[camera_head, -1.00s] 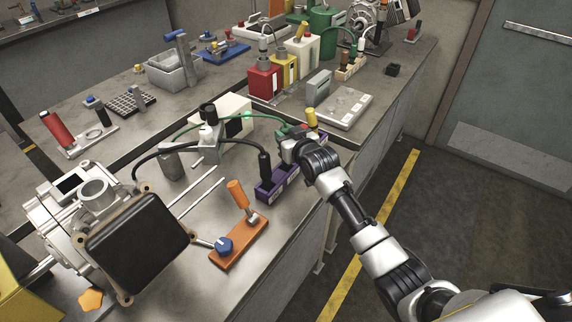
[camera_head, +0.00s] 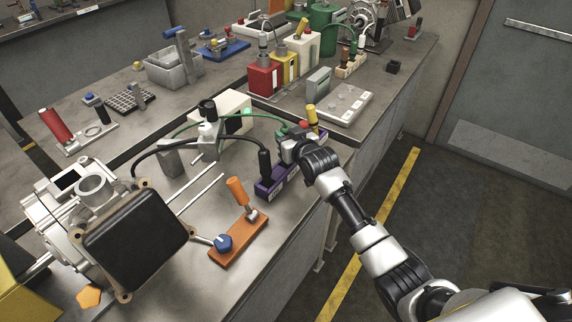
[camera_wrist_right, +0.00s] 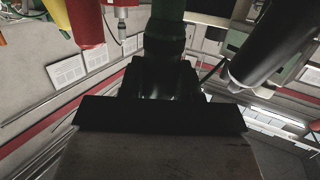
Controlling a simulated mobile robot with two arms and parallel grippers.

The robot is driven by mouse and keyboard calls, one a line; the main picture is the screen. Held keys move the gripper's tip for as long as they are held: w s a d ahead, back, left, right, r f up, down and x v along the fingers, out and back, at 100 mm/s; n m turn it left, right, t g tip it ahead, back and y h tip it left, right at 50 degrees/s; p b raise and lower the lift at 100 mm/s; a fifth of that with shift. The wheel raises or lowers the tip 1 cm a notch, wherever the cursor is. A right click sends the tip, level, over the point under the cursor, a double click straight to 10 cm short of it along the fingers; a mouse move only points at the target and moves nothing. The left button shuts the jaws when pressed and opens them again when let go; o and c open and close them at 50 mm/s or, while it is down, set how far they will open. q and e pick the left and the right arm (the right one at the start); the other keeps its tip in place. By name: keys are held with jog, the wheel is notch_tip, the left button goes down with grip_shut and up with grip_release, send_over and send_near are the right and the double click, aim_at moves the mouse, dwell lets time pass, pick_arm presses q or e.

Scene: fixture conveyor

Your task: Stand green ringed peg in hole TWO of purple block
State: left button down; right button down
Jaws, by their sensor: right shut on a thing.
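The purple block (camera_head: 265,194) sits near the right edge of the metal bench. A black peg with a black cable (camera_head: 265,164) stands upright at its near end. My right gripper (camera_head: 287,151) is over the far part of the block and hides its top there. It is shut on the green ringed peg, which shows in the right wrist view (camera_wrist_right: 166,30). The green cable (camera_head: 182,131) runs from the white box toward my gripper. The peg's lower end and the hole numbers are hidden, so I cannot tell whether it is in a hole. My left gripper is out of view.
A yellow-topped peg (camera_head: 312,117) stands just beyond my right gripper. An orange base with an orange handle (camera_head: 238,246) lies nearer on the bench. Red (camera_head: 264,79) and yellow containers stand farther back. The floor right of the bench is clear.

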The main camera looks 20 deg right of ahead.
jog(key=shift+f+b, duration=1.1)
jog(key=shift+f, duration=0.65)
jog(key=shift+f, duration=0.35)
jog(key=c, duration=0.7)
grip_release()
jog(key=shift+s, duration=0.15)
